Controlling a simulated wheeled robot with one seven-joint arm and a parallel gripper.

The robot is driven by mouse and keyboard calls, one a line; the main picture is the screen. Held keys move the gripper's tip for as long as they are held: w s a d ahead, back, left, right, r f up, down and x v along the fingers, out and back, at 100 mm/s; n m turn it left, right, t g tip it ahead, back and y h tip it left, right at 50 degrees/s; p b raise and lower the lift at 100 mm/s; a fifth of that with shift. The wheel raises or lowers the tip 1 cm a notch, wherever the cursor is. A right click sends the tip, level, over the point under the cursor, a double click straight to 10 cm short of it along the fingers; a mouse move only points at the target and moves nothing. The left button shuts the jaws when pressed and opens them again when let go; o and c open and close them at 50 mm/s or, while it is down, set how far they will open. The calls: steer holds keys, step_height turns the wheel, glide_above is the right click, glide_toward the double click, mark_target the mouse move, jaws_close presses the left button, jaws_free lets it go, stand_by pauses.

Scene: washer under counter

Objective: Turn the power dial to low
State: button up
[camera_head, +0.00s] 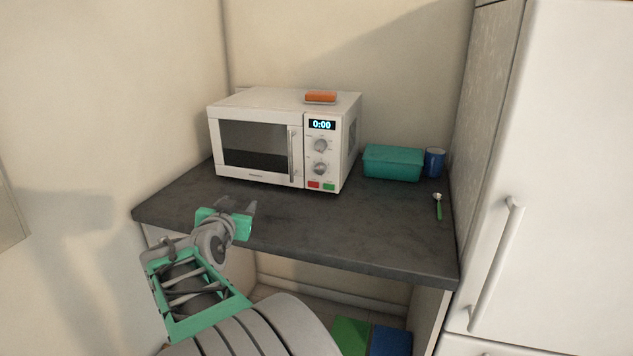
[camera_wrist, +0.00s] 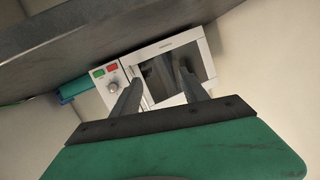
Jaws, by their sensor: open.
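A white microwave (camera_head: 252,108) stands on the dark counter, with its door shut. Its control panel has a display reading 0:00, an upper dial (camera_head: 320,145), a lower dial (camera_head: 320,169), a red button and a green button. I cannot tell which dial sets the power. My gripper (camera_head: 250,208) is open and empty over the counter's left front part, in front of the microwave and apart from it. In the wrist view the microwave (camera_wrist: 208,58) appears upside down beyond the two fingers, with one dial (camera_wrist: 112,87) visible and the other hidden or unclear.
An orange object (camera_head: 320,97) lies on top of the microwave. A teal container (camera_head: 392,163), a blue cup (camera_head: 434,162) and a green-handled spoon (camera_head: 438,207) are on the counter (camera_head: 340,235) at right. A tall white cabinet or fridge (camera_head: 560,150) borders the right. The counter's middle is clear.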

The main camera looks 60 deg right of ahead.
mark_target(320, 149)
steer(key=s+d+r+m+g+h+b, duration=0.35)
steer(key=s+d+h, duration=0.45)
steer(key=s+d, duration=0.3)
steer(key=shift+m, duration=0.25)
steer(key=f+p+x, duration=0.1)
steer(key=x, duration=0.3)
steer(key=f+x, duration=0.1)
steer(key=x, duration=0.4)
steer(key=d+f+p+x, duration=0.1)
steer(key=x, duration=0.3)
steer(key=shift+w+d+r+p, duration=0.1)
steer(key=shift+w+d+p, duration=0.05)
steer(key=shift+d+p, duration=0.15)
steer(key=shift+w+d+r, duration=0.1)
steer(key=shift+w+d, duration=0.05)
steer(key=shift+d, duration=0.25)
steer(key=shift+c, duration=0.4)
jaws_close()
